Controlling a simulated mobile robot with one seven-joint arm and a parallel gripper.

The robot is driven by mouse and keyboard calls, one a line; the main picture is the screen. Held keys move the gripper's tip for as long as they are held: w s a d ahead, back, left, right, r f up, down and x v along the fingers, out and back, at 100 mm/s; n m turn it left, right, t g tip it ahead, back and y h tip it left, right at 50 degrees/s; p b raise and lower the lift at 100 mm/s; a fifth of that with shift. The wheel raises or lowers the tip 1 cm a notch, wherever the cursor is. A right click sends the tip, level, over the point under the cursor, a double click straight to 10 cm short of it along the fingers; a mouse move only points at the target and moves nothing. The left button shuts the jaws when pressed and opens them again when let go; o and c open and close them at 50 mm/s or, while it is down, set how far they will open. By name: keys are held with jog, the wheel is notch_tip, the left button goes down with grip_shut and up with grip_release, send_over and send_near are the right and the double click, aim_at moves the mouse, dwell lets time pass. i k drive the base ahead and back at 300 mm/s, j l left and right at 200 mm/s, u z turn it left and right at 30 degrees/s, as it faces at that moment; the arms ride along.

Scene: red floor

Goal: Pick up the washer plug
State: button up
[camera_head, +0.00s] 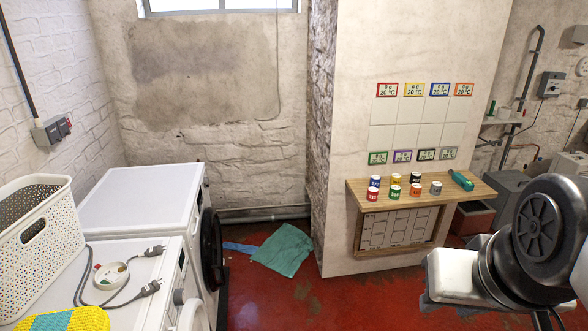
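Two grey plugs lie on top of the front white machine at the lower left. One plug (155,251) is nearer its back edge, and the other plug (150,288) is nearer its front edge. Dark cables run from both, passing around a round white dish (112,275). I cannot tell which of the two is the washer plug. Part of my arm shows at the lower right, far from the plugs. My gripper's fingertips are not clearly in the picture.
A white perforated basket (38,235) and a yellow-and-blue cloth (68,320) are beside the cables. A wall socket (52,130) is on the left wall. A wooden shelf (468,190) holds several small cans. A teal cloth (284,250) lies on the red floor, which is otherwise largely clear.

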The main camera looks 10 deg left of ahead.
aim_at(152, 251)
jog(key=i+u, duration=0.2)
jog(key=i, duration=0.25)
jog(key=i+l+u, duration=0.15)
jog(key=i, duration=0.35)
jog(key=i+l+u, duration=0.2)
jog(key=i, duration=0.25)
jog(key=i+u, duration=0.3)
jog(key=u, duration=0.15)
jog(key=i+u, duration=0.3)
jog(key=u, duration=0.2)
jog(key=i+l+u, duration=0.25)
jog(key=u, duration=0.2)
jog(key=i+u, duration=0.2)
jog(key=u, duration=0.2)
jog(key=i+l+u, duration=0.15)
jog(key=u, duration=0.3)
jog(key=i+l+u, duration=0.2)
jog(key=u, duration=0.2)
jog(key=i+l+u, duration=0.25)
jog(key=u, duration=0.2)
